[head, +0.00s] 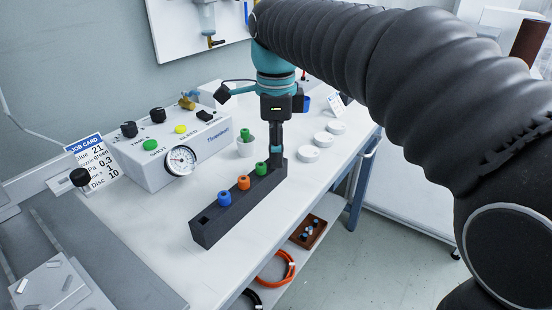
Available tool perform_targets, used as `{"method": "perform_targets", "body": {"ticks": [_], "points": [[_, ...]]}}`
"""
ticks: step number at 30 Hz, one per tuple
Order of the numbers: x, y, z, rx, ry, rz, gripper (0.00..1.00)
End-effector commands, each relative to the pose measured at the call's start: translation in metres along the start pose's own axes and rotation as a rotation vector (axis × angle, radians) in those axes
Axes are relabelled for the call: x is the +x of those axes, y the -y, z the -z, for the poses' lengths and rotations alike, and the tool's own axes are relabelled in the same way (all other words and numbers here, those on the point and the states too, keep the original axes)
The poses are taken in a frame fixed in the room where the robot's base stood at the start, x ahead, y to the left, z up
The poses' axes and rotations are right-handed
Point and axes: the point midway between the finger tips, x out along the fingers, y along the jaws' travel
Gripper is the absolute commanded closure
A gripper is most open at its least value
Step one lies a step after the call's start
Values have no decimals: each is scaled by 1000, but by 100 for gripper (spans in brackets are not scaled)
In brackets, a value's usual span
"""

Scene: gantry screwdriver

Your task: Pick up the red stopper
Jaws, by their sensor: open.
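A long black rack (215,234) lies on the white bench and holds a blue stopper (224,198), an orange stopper (243,182) and a green stopper (261,168) in a row. Its near-end slot is empty. No clearly red stopper shows in the rack; the orange one is the closest in colour. My gripper (276,155) is open and points down at the far end of the rack, beyond the green stopper. It hides that end, so I cannot tell what is between the fingers or whether they touch anything.
A white dispenser box (210,155) with knobs and a gauge (181,160) stands left of the rack. A white cup (246,148) with something green stands behind it. Several white round discs (323,139) lie to the right. A job card (92,158) stands at left.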

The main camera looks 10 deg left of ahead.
Motion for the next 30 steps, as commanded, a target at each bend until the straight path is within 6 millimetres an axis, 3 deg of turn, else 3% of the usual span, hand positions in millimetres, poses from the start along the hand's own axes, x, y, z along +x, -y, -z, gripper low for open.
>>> {"method": "perform_targets", "body": {"ticks": [4, 9, 10, 23, 30], "points": [[0, 0, 0, 0, 0, 0, 50], [0, 0, 0, 0, 0, 0, 90], [0, 0, 0, 0, 0, 0, 92], [-3, 0, 0, 0, 0, 0, 92], [-26, 0, 0, 0, 1, 2, 92]]}}
